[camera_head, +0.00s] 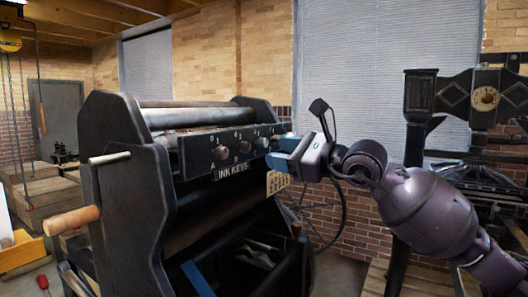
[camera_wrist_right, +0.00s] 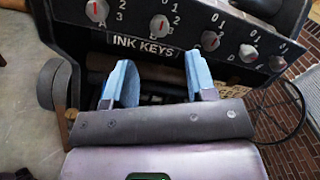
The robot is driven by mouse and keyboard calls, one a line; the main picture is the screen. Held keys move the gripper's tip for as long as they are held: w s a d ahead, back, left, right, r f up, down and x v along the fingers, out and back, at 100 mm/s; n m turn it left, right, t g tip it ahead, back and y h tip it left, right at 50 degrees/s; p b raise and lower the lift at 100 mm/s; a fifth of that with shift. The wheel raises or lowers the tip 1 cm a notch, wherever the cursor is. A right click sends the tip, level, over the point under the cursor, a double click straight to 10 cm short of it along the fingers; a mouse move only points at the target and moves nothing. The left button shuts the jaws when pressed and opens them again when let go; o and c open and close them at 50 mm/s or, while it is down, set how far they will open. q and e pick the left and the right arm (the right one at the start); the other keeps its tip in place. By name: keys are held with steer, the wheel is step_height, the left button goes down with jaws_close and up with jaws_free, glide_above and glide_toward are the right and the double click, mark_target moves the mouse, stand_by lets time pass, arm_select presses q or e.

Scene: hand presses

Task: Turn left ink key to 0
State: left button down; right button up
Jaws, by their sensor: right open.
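The dark ink key panel (camera_head: 198,160) is on the front of the press, above an INK KEYS label. The left ink key (camera_head: 220,152) is the leftmost pale round knob. It also shows at the top of the right wrist view (camera_wrist_right: 97,10), partly cut off, with a red mark; its exact setting is unclear. My right gripper (camera_head: 279,152) is in front of the panel's right end in the head view. In the wrist view its blue fingers (camera_wrist_right: 158,65) are spread and empty, below the row of knobs and touching none. My left gripper is out of view.
Other knobs (camera_wrist_right: 159,25) sit close together to the right of the left key. A wooden crank handle (camera_head: 72,220) sticks out at the press's left. Another press (camera_head: 450,100) stands at the right.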

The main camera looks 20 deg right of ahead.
steer(key=shift+v, duration=1.05)
